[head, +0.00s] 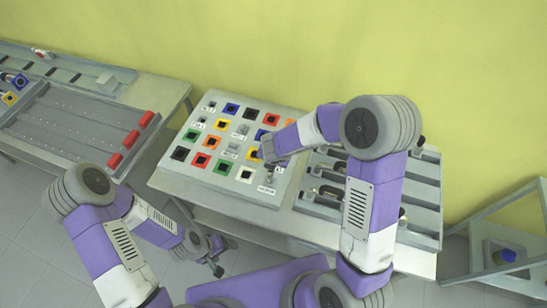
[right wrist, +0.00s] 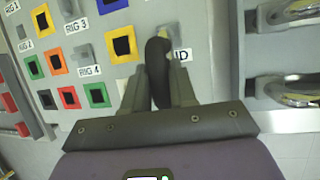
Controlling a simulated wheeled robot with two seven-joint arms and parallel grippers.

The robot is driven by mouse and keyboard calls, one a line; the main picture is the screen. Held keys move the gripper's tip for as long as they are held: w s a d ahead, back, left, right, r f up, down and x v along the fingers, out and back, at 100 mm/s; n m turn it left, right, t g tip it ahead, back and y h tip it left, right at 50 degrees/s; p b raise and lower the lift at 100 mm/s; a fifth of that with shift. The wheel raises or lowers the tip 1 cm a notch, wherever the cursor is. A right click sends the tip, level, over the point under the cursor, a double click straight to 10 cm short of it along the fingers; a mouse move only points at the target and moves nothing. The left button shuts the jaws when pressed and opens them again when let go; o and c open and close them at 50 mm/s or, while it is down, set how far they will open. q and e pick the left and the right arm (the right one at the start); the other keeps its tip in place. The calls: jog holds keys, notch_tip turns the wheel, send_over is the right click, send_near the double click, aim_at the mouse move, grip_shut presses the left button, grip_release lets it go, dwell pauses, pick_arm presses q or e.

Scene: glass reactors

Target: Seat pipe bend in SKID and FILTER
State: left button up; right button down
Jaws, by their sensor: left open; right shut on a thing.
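The board (head: 215,180) carries rows of coloured square sockets and small grey fittings with labels. A label ending in "ID" (right wrist: 181,55), partly covered, shows beside my right gripper (right wrist: 160,82). That gripper is shut on a dark curved piece, apparently the pipe bend (right wrist: 157,58), low over the board near a grey fitting (right wrist: 168,31). Whether the bend touches the board or sits in a fitting I cannot tell. In the head view my right gripper (head: 268,153) hides most of it. A label at the board's front edge (head: 266,189) is too small to read surely. My left gripper (head: 217,257) is open and empty, in front of the table.
A grey tray (head: 425,215) with dark and shiny metal parts stands right of the board, partly behind my right arm. A rack with red blocks (head: 131,139) is on the left table. A low frame with a blue-topped item (head: 504,256) stands far right.

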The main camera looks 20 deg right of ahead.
jog(key=shift+s+f, duration=0.1)
jog(key=shift+f, duration=0.05)
jog(key=c, duration=0.8)
grip_release()
jog(key=shift+r+p, duration=4)
jog(key=shift+r, duration=0.6)
jog(key=shift+f, duration=0.1)
